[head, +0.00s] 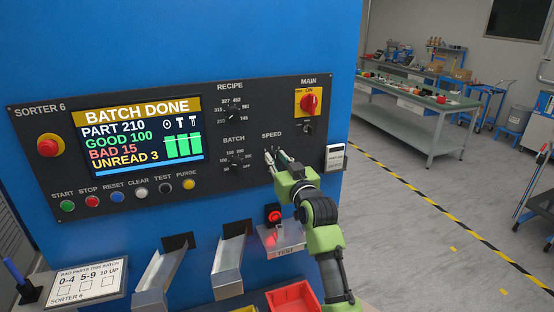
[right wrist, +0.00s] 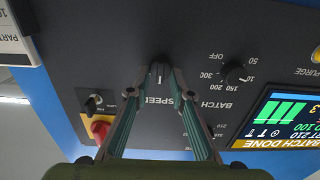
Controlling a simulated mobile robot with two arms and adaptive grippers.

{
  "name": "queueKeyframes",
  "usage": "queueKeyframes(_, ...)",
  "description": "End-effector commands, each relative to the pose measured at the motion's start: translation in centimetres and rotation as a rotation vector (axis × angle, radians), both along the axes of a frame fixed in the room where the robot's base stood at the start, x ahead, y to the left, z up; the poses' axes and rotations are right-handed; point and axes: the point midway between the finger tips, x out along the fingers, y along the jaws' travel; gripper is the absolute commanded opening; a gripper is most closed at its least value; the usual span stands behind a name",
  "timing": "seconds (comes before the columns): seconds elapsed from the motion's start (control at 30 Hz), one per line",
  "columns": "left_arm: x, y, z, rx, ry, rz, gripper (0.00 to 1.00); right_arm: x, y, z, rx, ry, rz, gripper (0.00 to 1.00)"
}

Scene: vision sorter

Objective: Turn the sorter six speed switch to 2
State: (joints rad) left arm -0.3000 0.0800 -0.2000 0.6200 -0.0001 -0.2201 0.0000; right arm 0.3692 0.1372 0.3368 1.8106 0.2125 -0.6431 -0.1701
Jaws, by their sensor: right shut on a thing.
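The sorter six panel (head: 225,178) is dark, on a blue cabinet. Its speed switch (right wrist: 160,71) is a small black knob, seen upside down in the right wrist view above the word SPEED. My right gripper (head: 270,155) reaches it from the lower right; in the right wrist view its fingertips (right wrist: 161,76) are shut on the knob, one on each side. The fingers hide most of the speed switch and its numbers in the head view, so I cannot tell its setting. My left gripper is not in view.
The batch knob (head: 236,160) is just left of the speed switch, and the recipe knob (head: 232,113) is above it. The red main switch (head: 309,102) is at upper right. The screen (head: 142,137) reads BATCH DONE. Metal chutes (head: 232,265) and a red bin (head: 293,297) are below.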

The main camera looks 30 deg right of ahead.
Motion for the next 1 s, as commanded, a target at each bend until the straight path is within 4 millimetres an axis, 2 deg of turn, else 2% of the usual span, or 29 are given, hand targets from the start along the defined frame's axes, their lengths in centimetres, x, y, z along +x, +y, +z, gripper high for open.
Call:
queueKeyframes(0.3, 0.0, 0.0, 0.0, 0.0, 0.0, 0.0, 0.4, 0.0, 0.0, -0.1, 0.001, 0.001, 0.0, 0.0)
queueKeyframes(0.33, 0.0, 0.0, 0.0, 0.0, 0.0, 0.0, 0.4, 0.0, 0.0, -0.1, 0.001, 0.001, 0.0, 0.26)
queueKeyframes(0.37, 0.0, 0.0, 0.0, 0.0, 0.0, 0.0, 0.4, 0.0, 0.0, -0.1, 0.001, 0.001, 0.0, 0.34)
queueKeyframes(0.4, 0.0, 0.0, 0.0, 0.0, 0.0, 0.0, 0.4, 0.0, 0.0, -0.1, 0.001, 0.001, 0.0, 0.37)
queueKeyframes(0.77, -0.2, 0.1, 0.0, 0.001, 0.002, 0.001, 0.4, -0.2, 0.0, -0.1, 0.0, 0.001, 0.0, 0.37)
queueKeyframes(0.87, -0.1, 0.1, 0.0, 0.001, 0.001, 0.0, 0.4, -1.0, 0.2, -0.1, 0.0, 0.0, 0.0, 0.37)
queueKeyframes(1.0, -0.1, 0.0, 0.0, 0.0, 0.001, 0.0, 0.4, -3.3, 0.8, -0.1, -0.001, 0.001, 0.0, 0.37)
